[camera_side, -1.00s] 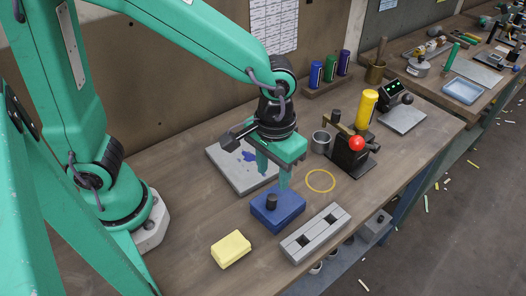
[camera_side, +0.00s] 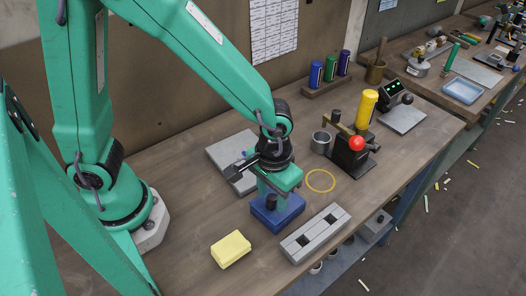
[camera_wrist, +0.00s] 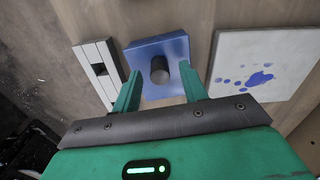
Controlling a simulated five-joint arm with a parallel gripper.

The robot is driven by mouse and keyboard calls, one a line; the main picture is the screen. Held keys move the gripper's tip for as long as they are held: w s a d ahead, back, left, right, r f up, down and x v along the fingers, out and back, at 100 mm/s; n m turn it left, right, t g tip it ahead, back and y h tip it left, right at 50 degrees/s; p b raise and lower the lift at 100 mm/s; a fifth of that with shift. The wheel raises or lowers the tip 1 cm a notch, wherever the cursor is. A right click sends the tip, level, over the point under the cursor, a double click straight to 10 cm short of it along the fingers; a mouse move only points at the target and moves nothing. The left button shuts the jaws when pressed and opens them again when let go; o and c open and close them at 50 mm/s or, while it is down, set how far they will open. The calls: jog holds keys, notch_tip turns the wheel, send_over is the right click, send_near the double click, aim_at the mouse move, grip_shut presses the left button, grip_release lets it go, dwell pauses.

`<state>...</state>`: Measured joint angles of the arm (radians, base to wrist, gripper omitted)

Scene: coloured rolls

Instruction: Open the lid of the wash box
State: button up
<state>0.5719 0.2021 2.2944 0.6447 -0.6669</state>
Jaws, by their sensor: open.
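The blue wash box (camera_side: 284,217) stands on the wooden bench with its lid on, and a dark round knob (camera_side: 271,203) sticks up from the lid. The box (camera_wrist: 150,49) and its knob (camera_wrist: 159,70) also show in the wrist view, between and beyond my fingers. My gripper (camera_side: 268,192) is just above the box and points down at it. In the wrist view my gripper (camera_wrist: 160,85) is open, with one finger on each side of the knob and nothing held. Whether the fingertips touch the lid I cannot tell.
A grey slotted block (camera_side: 316,234) stands close to the right of the box. A yellow sponge-like block (camera_side: 230,248) lies in front. A pale slab (camera_side: 228,152) with blue stains is behind. A yellow ring (camera_side: 320,181) and a red-knobbed device (camera_side: 352,150) are to the right.

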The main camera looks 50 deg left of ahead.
grip_shut()
jog(key=shift+w+r+g+y, duration=0.3)
jog(key=shift+w+r+g, duration=0.15)
jog(key=shift+r+g, duration=0.05)
dwell(0.4)
grip_release()
notch_tip(320, 180, up, 8)
jog(key=shift+w+d, duration=0.15)
jog(key=shift+w, duration=0.2)
dwell(0.4)
